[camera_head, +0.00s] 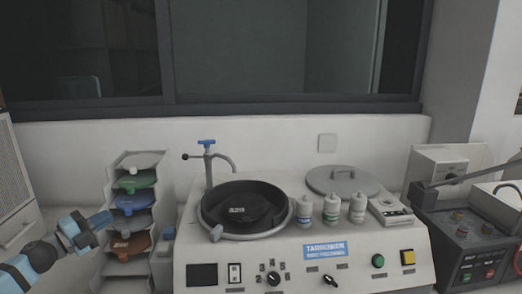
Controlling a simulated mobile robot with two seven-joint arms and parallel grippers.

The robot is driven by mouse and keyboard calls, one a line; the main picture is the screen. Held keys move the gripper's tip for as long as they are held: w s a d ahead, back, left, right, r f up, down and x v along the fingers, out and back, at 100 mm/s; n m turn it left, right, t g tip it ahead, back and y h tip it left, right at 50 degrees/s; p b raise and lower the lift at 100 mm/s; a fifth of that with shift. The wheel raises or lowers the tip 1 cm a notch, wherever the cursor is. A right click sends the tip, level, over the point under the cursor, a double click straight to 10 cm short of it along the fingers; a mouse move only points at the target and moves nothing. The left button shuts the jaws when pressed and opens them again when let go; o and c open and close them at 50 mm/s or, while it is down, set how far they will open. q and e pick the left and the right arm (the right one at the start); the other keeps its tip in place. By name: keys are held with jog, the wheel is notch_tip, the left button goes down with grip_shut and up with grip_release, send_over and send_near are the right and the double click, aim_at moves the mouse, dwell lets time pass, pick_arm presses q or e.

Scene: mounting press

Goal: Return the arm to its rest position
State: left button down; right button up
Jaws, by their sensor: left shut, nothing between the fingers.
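My left arm comes in from the lower left corner, with light blue and dark sections. My left gripper (104,219) is shut and empty. It appears in front of the left side of a stepped rack (112,176) that holds several coloured discs, close to the blue disc (132,202) in the picture. I cannot tell whether it touches the rack. My right gripper is not in view.
A grey polishing machine with a round black bowl (215,220), a blue-handled tap (207,144) and several bottles (331,208) fills the middle. A round grey lid (342,181) lies behind the bottles. A dark press unit (478,245) stands at the right. A wall and window close off the back.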

pick_arm(q)
jog(key=s+d+f+n+y+p, duration=0.45)
jog(key=s+d+f+n, duration=0.7)
jog(key=f, duration=0.35)
jog(key=s+d+f+n+g+y+p, duration=0.1)
jog(key=s+d+f+n, duration=0.2)
jog(key=s, duration=0.5)
jog(key=s+d+f+n+g+y+p, duration=0.2)
jog(key=s+d+f+n, duration=0.1)
jog(key=s, duration=0.5)
jog(key=s+d+f+n+g+y+p, duration=0.1)
jog(key=s+d+f+n, duration=0.3)
jog(key=s, duration=0.4)
jog(key=shift+s+d+n+g, duration=0.3)
jog(key=shift+s+d+n, duration=0.1)
jog(key=shift+d+n, duration=0.15)
jog(key=shift+y, duration=0.25)
